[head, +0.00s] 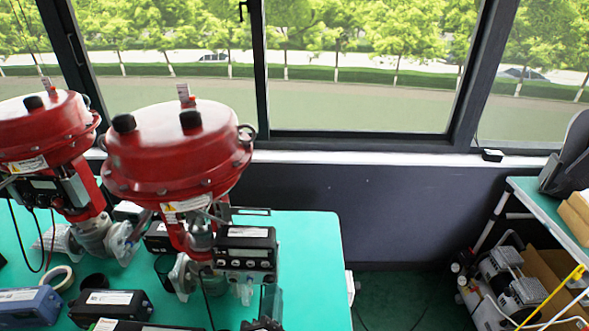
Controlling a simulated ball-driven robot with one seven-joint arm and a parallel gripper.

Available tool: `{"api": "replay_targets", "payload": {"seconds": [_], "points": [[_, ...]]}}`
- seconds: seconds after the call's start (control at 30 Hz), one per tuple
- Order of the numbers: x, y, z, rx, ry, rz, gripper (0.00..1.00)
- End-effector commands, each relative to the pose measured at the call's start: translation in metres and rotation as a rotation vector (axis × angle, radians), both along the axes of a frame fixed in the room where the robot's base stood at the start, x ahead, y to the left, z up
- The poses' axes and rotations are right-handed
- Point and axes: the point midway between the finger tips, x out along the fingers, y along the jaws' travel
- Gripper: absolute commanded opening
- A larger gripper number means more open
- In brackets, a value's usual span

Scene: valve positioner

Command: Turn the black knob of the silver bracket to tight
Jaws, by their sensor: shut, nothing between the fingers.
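I cannot clearly pick out the silver bracket with its black knob. Silver metal parts (199,237) sit under the nearer red valve actuator (172,155), beside a black positioner box (246,252) on the green table (318,250). Black caps (190,119) stand on top of the red actuator; I cannot tell that any is the bracket's knob. A small dark shape (262,324) is cut off at the bottom edge, too little of it to name. My gripper is not recognisable in this view.
A second red actuator (42,130) stands at the left. A blue-grey box (28,304), a black box (110,304) and a tape roll (57,278) lie on the table. The table's right part is clear. A cart (540,200) stands at the right.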

Motion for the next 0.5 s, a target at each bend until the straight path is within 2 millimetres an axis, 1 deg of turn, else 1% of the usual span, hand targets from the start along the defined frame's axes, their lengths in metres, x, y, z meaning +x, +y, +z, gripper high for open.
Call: {"api": "replay_targets", "payload": {"seconds": [0.1,0.2,0.5], "points": [[0.013,-0.001,-0.001,0.001,-0.001,-0.001,0.00],[0.019,-0.001,-0.001,0.000,0.000,-0.001,0.00],[0.028,-0.002,0.001,0.003,-0.001,-0.002,0.00]]}}
